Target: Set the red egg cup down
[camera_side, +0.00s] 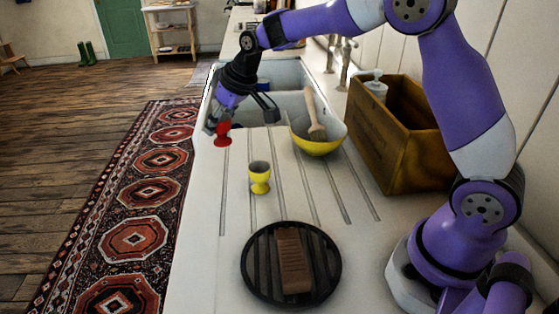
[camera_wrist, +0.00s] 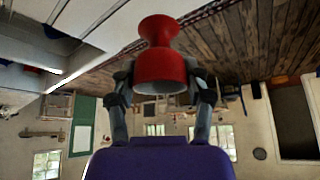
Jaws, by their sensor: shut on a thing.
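The red egg cup (camera_side: 222,132) is at the left edge of the white drainboard (camera_side: 215,205), near the sink, in the side view. It looks upright there; I cannot tell whether its foot touches the surface. My gripper (camera_side: 213,126) is shut on it, reaching down from the upper right. In the wrist view the red egg cup (camera_wrist: 160,67) sits between the two fingers of my gripper (camera_wrist: 163,80), with its foot toward the picture's top and its open rim toward me.
A yellow egg cup (camera_side: 259,180) stands nearby on the drainboard. A yellow bowl (camera_side: 318,145) with a wooden tool, a wooden box (camera_side: 395,140) and a round black rack (camera_side: 258,286) with a brown block stand around. The sink (camera_side: 290,75) lies behind; the drainboard's left part is clear.

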